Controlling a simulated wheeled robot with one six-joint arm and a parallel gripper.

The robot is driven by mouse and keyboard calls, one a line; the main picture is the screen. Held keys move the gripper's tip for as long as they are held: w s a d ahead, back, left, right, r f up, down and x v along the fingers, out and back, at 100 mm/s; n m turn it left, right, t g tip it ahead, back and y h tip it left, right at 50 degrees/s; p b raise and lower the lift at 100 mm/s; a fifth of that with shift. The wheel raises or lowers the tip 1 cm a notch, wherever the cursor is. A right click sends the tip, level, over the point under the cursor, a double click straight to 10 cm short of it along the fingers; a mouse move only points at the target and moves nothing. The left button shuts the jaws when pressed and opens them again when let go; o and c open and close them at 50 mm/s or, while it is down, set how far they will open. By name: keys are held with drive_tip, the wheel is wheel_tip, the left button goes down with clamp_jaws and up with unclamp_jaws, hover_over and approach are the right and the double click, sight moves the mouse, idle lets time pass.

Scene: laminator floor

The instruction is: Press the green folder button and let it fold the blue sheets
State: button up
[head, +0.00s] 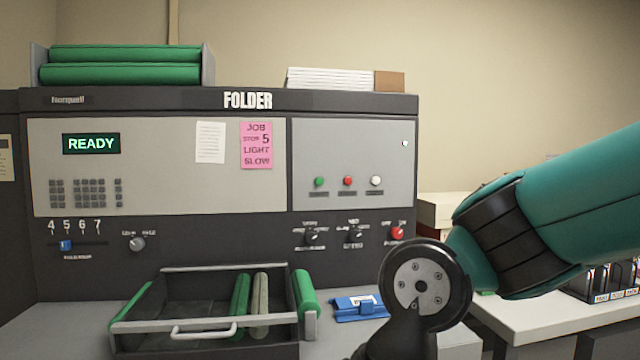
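The grey folder machine (250,103) fills the left and middle of the head view, with FOLDER on its top edge. Its display (91,144) reads READY. The green button (319,182) is on the light right-hand panel, left of a red button (348,181) and a white one (376,181). A blue flat item with a white label (358,307) lies beside the tray; I cannot tell whether it is the blue sheets. My teal arm comes in from the right, its dark joint low in front of the machine. My gripper is out of view.
An open tray (190,268) with green and pale rollers juts out at the front. A slider (66,245) marked 4 to 7 sits near 5. Knobs (312,236) and a red switch (397,232) are below the buttons. A pink note (256,145) is on the panel. A white table (545,312) stands right.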

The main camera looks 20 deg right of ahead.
clamp_jaws()
idle(1.4)
